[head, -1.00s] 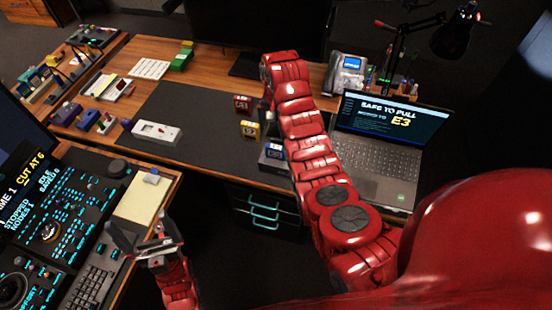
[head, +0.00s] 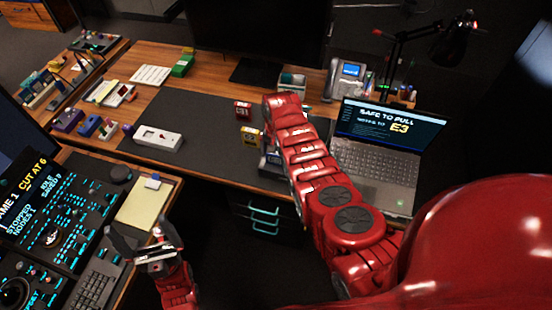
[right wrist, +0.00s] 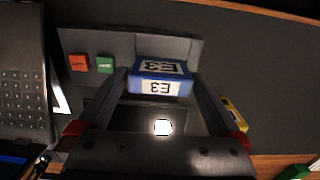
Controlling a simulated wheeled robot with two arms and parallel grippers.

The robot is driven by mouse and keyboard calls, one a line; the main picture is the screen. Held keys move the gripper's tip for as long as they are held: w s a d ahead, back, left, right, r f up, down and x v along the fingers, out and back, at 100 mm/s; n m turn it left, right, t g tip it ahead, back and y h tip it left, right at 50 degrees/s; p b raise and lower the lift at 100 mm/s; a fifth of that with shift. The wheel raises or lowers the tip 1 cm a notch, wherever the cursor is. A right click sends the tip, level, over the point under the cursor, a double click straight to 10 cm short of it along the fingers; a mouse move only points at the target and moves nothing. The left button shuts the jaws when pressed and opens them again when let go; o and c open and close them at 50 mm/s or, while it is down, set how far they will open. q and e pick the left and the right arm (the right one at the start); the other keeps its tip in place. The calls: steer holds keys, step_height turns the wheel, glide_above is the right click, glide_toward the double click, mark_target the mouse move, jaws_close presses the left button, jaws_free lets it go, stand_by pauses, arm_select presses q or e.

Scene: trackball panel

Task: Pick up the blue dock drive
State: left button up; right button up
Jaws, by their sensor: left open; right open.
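In the right wrist view the blue dock drive (right wrist: 160,78), labelled E3, sits in a dark grey dock (right wrist: 100,43). My right gripper (right wrist: 160,85) is open, with one finger on each side of the drive; I cannot tell whether they touch it. In the head view my right arm hides that gripper and the drive, and only part of the dock (head: 270,162) shows beside the arm. My left gripper (head: 142,238) is open and empty, low at the left near the side desk.
A yellow drive (head: 250,136) and a red drive (head: 243,111) stand on the dark mat left of my right arm. The open laptop (head: 375,170) reads "SAFE TO PULL E3" and stands to the right. Orange and green buttons (right wrist: 104,64) are on the dock.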

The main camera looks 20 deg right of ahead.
steer(key=shift+f, duration=0.35)
steer(key=c, duration=1.2)
steer(key=shift+o, duration=0.2)
